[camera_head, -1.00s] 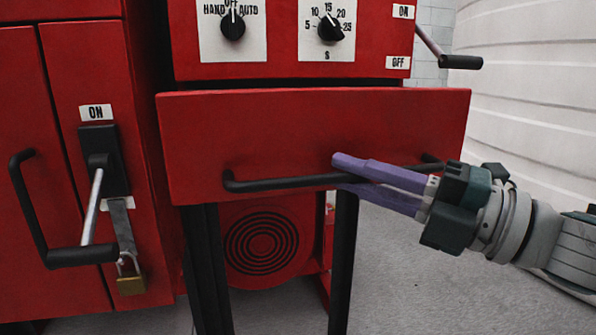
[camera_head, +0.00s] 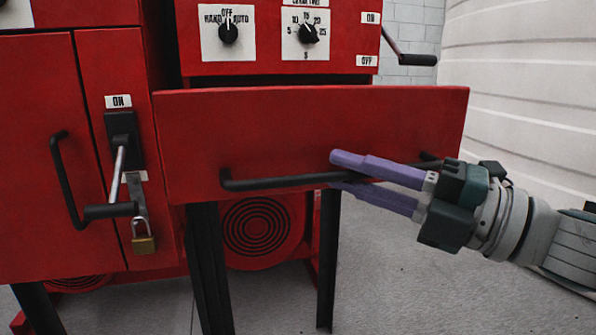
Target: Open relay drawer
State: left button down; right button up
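The red relay drawer (camera_head: 300,125) stands out in front of its cabinet in the head view, with a gap visible above its top edge. A black bar handle (camera_head: 275,183) runs across its front. My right gripper (camera_head: 338,172) has its purple fingers on the handle, one above and one below the bar, and is shut on it. The right part of the handle is partly hidden behind the fingers. My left gripper is out of view.
The cabinet's upper panel (camera_head: 345,48) carries two dials. A red cabinet (camera_head: 35,150) at left has a lever handle (camera_head: 90,212) and a padlock (camera_head: 143,243). Black legs (camera_head: 328,260) stand below the drawer. Grey floor (camera_head: 420,285) is clear at lower right. A white ribbed tank (camera_head: 530,90) stands behind.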

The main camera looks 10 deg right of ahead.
jog(key=o, duration=0.3)
jog(key=v, duration=1)
jog(key=shift+p, duration=0.35)
jog(key=shift+s, duration=0.1)
